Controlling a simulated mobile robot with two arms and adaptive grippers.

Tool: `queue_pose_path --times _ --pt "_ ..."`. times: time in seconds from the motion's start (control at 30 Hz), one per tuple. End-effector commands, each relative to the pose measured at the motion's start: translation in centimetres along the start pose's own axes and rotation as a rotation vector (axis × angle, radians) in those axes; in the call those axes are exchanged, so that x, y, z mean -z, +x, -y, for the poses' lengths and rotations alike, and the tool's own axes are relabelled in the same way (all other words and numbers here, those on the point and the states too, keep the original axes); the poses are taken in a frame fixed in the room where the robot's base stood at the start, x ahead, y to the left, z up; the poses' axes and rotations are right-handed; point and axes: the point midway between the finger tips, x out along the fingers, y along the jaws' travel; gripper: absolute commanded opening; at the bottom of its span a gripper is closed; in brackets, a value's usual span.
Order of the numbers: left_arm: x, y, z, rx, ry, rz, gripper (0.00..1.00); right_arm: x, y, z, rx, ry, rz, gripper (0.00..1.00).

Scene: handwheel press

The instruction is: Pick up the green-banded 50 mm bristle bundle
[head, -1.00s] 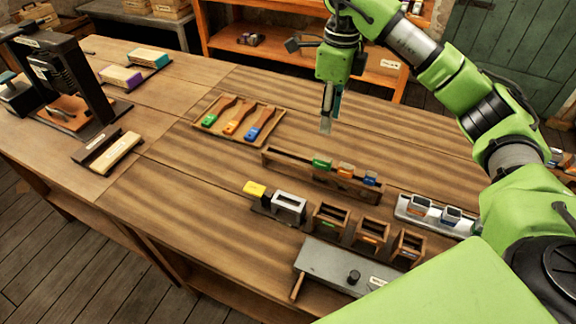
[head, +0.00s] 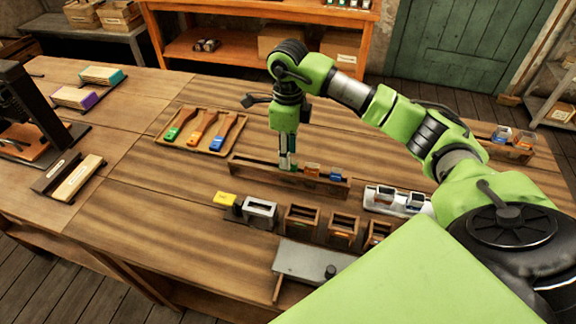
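A long wooden rack (head: 245,167) on the bench holds small bristle bundles in a row. The orange-banded bundle (head: 312,170) and the blue-banded bundle (head: 336,175) show at its right part. My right gripper (head: 288,164) points straight down over the rack, just left of the orange-banded bundle. Its fingertips are at rack height, at the green-banded bundle's place. The fingers largely hide that bundle, and I cannot tell whether they are shut on it. My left gripper is not in view.
A tray (head: 174,147) with green, orange and blue brushes lies to the left. In front of the rack stand a yellow block (head: 225,199), a metal frame (head: 260,212) and small wooden boxes (head: 302,220). A metal holder (head: 383,206) is to the right.

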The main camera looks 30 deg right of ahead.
Motion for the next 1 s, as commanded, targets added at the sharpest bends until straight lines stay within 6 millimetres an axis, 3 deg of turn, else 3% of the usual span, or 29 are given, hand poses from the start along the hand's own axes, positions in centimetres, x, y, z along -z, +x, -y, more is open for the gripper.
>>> queue_pose_path --times 0.03,0.2,0.47,0.6,1.0 --pt "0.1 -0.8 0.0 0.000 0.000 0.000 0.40 0.1 0.4 -0.2 -0.004 0.000 -0.003 0.34" --pt "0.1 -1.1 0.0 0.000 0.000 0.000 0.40 0.0 2.4 -0.1 -0.001 0.001 0.001 0.34" --pt "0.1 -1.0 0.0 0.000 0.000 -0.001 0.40 0.0 2.7 0.0 0.001 0.000 0.002 0.34" --pt "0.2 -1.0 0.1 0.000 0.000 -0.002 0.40 0.0 2.6 0.0 0.001 0.000 0.002 0.00" --pt "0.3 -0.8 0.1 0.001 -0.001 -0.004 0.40 -0.1 2.1 0.0 0.002 0.001 0.004 0.00"
